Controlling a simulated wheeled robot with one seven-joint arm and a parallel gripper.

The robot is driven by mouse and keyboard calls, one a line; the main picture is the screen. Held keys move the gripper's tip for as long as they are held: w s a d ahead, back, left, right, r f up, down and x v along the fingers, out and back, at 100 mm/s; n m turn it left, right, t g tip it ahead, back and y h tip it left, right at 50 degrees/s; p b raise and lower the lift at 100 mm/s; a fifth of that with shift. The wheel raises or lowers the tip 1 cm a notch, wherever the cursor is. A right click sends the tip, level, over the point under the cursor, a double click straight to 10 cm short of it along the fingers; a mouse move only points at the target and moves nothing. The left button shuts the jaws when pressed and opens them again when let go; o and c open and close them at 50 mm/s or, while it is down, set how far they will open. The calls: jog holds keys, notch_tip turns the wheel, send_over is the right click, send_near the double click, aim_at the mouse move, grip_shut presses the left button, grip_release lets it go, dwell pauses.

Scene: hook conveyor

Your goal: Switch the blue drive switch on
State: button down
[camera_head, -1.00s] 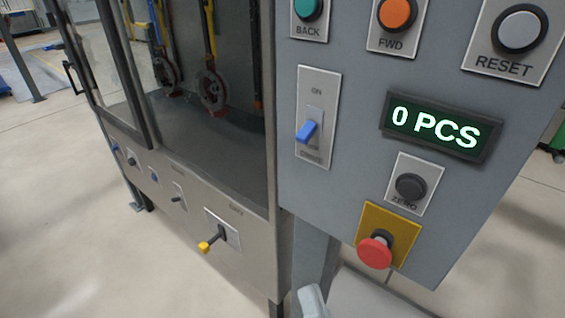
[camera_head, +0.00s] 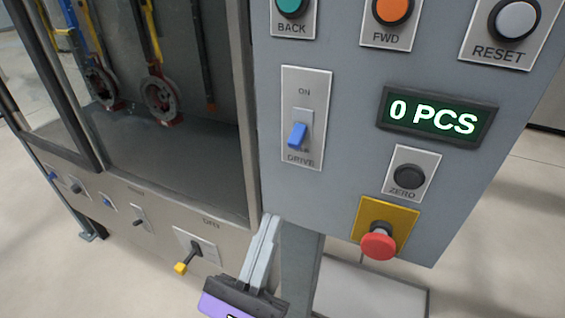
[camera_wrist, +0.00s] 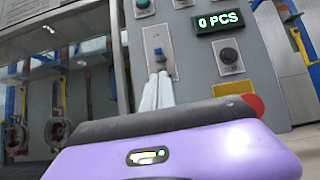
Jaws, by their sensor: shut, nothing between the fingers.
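The blue drive switch (camera_head: 297,135) sits on a light plate marked ON at the top and DRIVE at the bottom, on the grey control panel. Its blue lever is at the lower end of the slot, away from ON. It also shows in the wrist view (camera_wrist: 159,54), just above my fingertips. My gripper (camera_head: 268,218) is shut and empty. In the head view its fingers point up from the bottom, below and left of the switch plate and apart from the lever.
A display (camera_head: 436,117) reads 0 PCS. The ZERO button (camera_head: 408,176) and a red mushroom button (camera_head: 379,245) are right of the switch. BACK, FWD and RESET buttons line the top. A yellow-tipped lever (camera_head: 182,267) juts from the cabinet left of my gripper.

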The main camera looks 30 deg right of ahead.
aim_at(291, 167)
dwell(0.4)
jog(key=p+x, duration=0.3)
jog(key=x, duration=0.7)
